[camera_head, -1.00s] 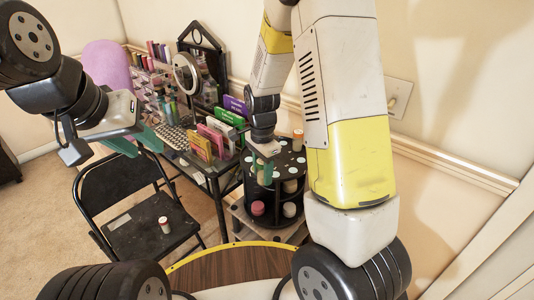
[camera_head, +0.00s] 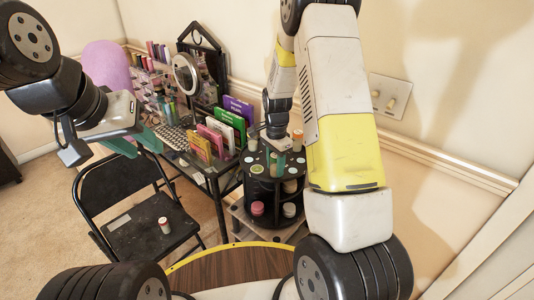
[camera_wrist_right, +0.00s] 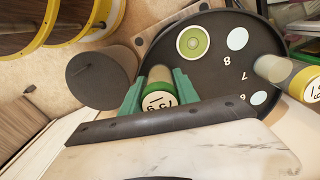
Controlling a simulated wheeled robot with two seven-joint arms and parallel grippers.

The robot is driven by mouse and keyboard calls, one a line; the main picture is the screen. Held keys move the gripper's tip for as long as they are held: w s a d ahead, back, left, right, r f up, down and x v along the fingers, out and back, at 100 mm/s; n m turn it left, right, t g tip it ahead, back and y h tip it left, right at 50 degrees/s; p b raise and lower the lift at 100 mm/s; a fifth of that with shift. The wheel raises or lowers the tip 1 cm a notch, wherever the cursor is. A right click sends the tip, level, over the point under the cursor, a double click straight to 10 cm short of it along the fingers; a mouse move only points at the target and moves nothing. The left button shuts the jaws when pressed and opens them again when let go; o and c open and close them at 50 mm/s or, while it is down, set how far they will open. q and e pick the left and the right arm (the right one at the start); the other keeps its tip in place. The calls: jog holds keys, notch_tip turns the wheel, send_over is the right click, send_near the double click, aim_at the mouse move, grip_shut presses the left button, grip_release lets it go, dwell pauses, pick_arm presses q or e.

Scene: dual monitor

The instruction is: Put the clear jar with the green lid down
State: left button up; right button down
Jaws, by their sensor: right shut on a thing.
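My right gripper (camera_wrist_right: 157,88) is shut on a jar (camera_wrist_right: 157,98) with a pale body and a green-rimmed lid with a white numbered label. In the wrist view the jar sits between the two green fingers, over the edge of the black round carousel (camera_wrist_right: 225,75). In the head view my right gripper (camera_head: 277,156) is at the top of the carousel (camera_head: 262,190); the held jar is mostly hidden there, and I cannot tell whether it touches the carousel. My left gripper (camera_head: 135,143) is open and empty, above the folding chair.
A small jar (camera_head: 164,225) is on the black chair (camera_head: 140,236). The desk (camera_head: 212,168) holds books and a keyboard.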

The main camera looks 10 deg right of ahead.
jog(key=shift+f, duration=0.15)
jog(key=c, duration=0.9)
grip_release()
notch_tip(320, 180, up, 12)
jog(key=shift+r, duration=0.1)
jog(key=s+a+r+n+t+y, duration=0.1)
jog(key=s+r+n+t+y, duration=0.15)
jog(key=s+r+n, duration=0.75)
jog(key=s+a+r+n+t, duration=0.1)
jog(key=s+r+n+t, duration=0.2)
jog(key=s+r, duration=0.4)
jog(key=s, duration=0.7)
jog(key=shift+s+a+n+t, duration=0.15)
jog(key=shift+n+t, duration=0.15)
jog(key=shift+t, duration=0.05)
